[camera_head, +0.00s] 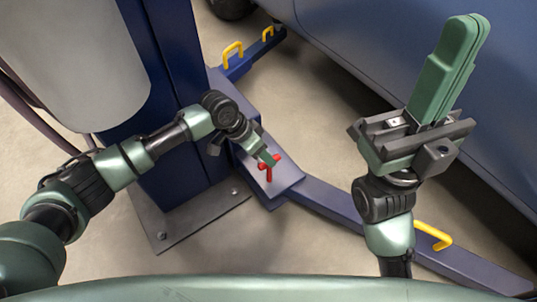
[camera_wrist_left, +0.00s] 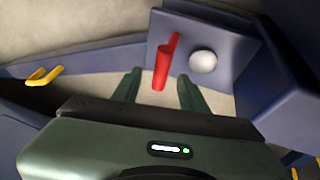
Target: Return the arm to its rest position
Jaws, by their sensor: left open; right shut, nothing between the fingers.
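My left gripper (camera_head: 264,156) reaches in from the left and is open, close above a red handle (camera_head: 269,168) on the blue lift base. In the left wrist view its two fingers (camera_wrist_left: 159,92) stand apart, and the red handle (camera_wrist_left: 163,68) shows between and beyond their tips. I cannot tell whether a finger touches it. My right gripper (camera_head: 452,65) is raised at the right with its green fingers shut together and empty, pointing up in the picture.
A blue column (camera_head: 160,90) stands behind my left arm. Blue lift arms (camera_head: 335,215) with yellow handles (camera_head: 434,236) run low over the floor. A blue-grey car body (camera_head: 370,50) fills the upper right. A white round knob (camera_wrist_left: 203,61) sits beside the red handle.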

